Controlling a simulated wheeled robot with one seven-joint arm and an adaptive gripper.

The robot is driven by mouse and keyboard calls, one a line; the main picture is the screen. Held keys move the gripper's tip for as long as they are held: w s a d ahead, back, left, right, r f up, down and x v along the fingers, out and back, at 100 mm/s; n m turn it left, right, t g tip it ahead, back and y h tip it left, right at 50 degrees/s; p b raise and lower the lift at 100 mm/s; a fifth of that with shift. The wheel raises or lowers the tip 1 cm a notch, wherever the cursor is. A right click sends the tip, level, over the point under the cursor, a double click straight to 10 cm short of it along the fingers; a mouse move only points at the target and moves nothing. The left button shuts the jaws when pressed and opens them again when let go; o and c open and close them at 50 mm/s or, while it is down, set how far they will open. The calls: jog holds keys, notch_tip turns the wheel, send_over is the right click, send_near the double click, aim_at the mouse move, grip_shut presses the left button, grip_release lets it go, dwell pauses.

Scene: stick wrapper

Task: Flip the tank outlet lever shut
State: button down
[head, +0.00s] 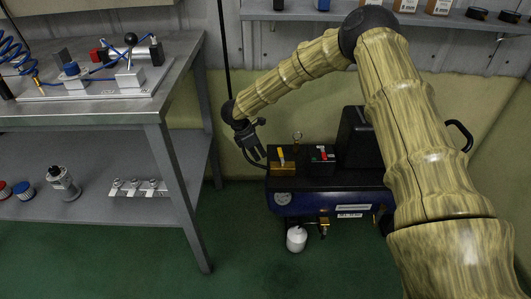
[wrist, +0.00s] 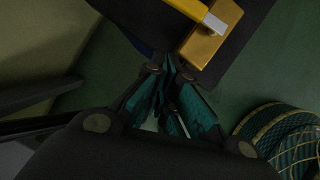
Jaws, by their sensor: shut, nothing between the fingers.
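The tank outlet valve appears to be the brass block (head: 283,169) with a yellow lever (head: 281,154) on the left end of the black deck over the blue tank (head: 300,202). In the wrist view the yellow lever (wrist: 188,7) runs off the top edge from a pale metal end on the brass block (wrist: 205,48). My gripper (head: 259,158) is just left of the block in the head view. In the wrist view its teal-and-black fingers (wrist: 172,62) are shut and empty, their tips below and left of the block. Whether they touch it cannot be told.
A black box with a red switch (head: 321,154) stands right of the valve, and a small gauge (head: 298,136) behind it. A tall black housing (head: 358,139) is farther right. A grey workbench (head: 160,108) stands left.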

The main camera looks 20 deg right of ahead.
jog(key=p+v, duration=0.1)
jog(key=v, duration=0.8)
jog(key=shift+w+r+p, duration=0.2)
jog(key=shift+w+p, duration=0.15)
jog(key=shift+p, duration=0.05)
jog(key=shift+d, duration=0.2)
